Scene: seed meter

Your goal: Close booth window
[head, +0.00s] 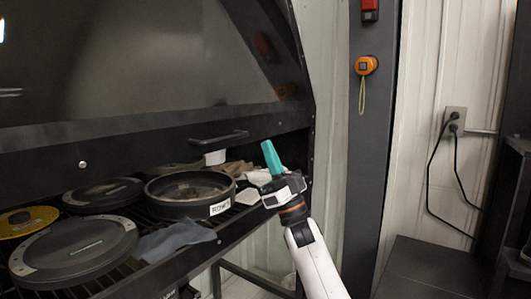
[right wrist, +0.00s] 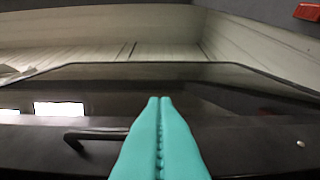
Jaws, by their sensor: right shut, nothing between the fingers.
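The booth window (head: 150,60) is a dark, glossy sloped panel filling the upper left of the head view. A black bar handle (head: 218,139) sits on the dark strip at its lower edge. The window (right wrist: 230,75) and the handle (right wrist: 95,133) also show in the right wrist view, the handle at lower left, partly hidden behind the fingers. There is an open gap below the window, over the booth's inside. My right gripper (head: 270,157) has teal fingers, shut and empty, just right of the handle and apart from it. My left gripper is not in view.
On the booth's slatted shelf are a round pan with a label (head: 190,193), dark round discs (head: 75,250), a yellow disc (head: 28,221) and a grey cloth (head: 173,239). An orange tape measure (head: 366,65) hangs on the dark post. An outlet with cables (head: 454,122) is at right.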

